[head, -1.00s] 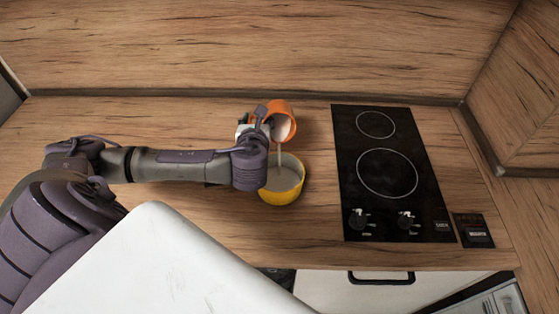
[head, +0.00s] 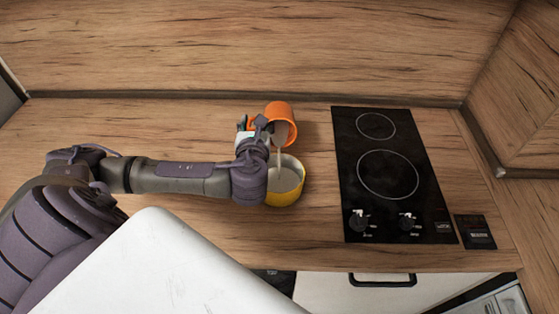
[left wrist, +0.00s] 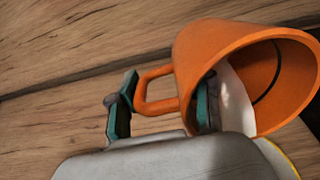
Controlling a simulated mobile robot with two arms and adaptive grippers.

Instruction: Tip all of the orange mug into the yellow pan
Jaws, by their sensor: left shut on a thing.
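The orange mug (head: 281,110) is tilted steeply over the yellow pan (head: 288,198), its mouth facing down towards the pan. A pale stream runs from the mug into the pan, and pale liquid covers the pan's inside. My left gripper (head: 254,126) is shut on the mug. In the left wrist view the mug (left wrist: 215,50) is large, with its handle between the green-padded fingers of the gripper (left wrist: 160,112); some pale liquid shows in its mouth. Only a sliver of the pan's yellow rim shows there. My forearm hides the pan's left side. My right gripper is not in view.
A black two-ring hob (head: 390,185) lies right of the pan with a gap of bare wood between. The wooden splashback (head: 250,45) rises behind the mug. The worktop (head: 130,120) behind my left forearm is clear.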

